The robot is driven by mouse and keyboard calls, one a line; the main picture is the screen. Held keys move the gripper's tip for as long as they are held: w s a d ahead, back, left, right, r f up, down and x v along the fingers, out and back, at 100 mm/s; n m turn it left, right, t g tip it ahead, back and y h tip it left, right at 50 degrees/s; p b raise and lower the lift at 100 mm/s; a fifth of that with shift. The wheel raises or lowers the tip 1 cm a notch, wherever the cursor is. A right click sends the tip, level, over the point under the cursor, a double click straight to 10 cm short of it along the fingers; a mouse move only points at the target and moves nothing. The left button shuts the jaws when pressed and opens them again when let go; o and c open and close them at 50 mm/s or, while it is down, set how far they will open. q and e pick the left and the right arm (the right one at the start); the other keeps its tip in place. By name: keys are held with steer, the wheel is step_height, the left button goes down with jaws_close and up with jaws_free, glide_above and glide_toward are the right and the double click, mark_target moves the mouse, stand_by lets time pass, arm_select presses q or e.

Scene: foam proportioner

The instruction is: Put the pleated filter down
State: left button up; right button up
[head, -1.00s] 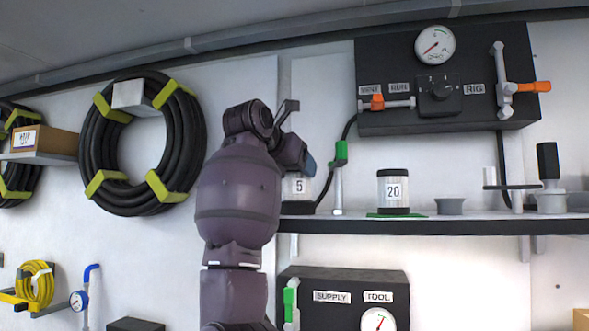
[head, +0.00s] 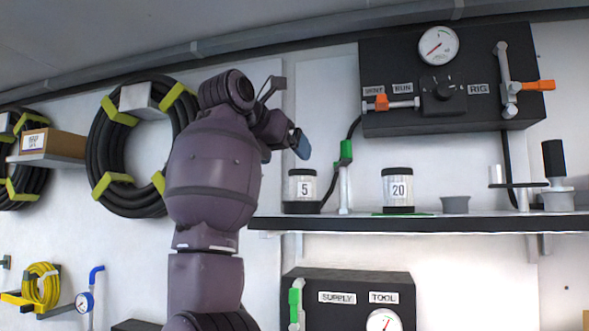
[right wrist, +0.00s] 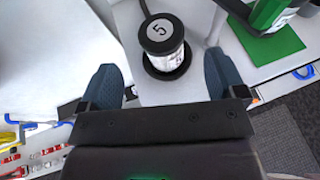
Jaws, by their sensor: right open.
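A white filter cartridge with black end caps, marked 5 (head: 303,188), stands upright at the left end of the shelf. In the right wrist view its black top cap (right wrist: 161,32) faces the camera, and a dark ring shows at its base. My right gripper (head: 300,146) is above and just left of it in the head view. In the right wrist view the blue fingers of the gripper (right wrist: 163,80) are spread wide, with nothing between the tips, and the cartridge stands just beyond them. A similar canister marked 20 (head: 398,190) stands further right. My left gripper is out of view.
The shelf (head: 430,224) also carries a green-handled valve (head: 345,160) close right of the cartridge, a grey cup (head: 455,204) and a black-handled fitting (head: 555,175). A gauge panel (head: 450,80) hangs above. A coiled black hose (head: 105,165) hangs on the left wall.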

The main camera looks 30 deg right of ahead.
steer(key=v, duration=0.5)
stand_by(0.6)
